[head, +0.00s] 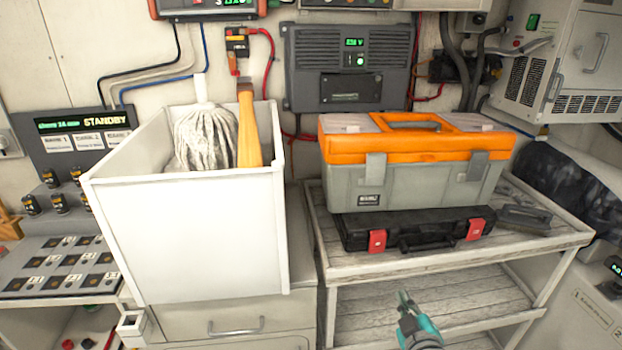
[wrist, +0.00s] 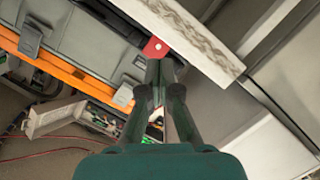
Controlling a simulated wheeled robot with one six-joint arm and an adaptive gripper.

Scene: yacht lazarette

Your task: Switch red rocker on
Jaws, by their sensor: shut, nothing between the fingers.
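I cannot make out a red rocker for certain in either view. A console (head: 22,256) with rows of small dark switches stands at the left in the head view. A panel with a lit STANDBY display (head: 92,122) is behind it. My teal gripper (head: 403,297) is shut and empty in front of the lower shelf of the white rack. In the wrist view its fingers (wrist: 160,72) are together, and the tips overlap the view of a red latch (wrist: 154,47). I cannot tell whether they touch it.
A white bin (head: 190,230) with a mop and orange handle stands between the console and the rack (head: 560,240). An orange and grey toolbox (head: 400,187) sits on a black case (head: 412,243) atop the rack. The lower shelf looks bare.

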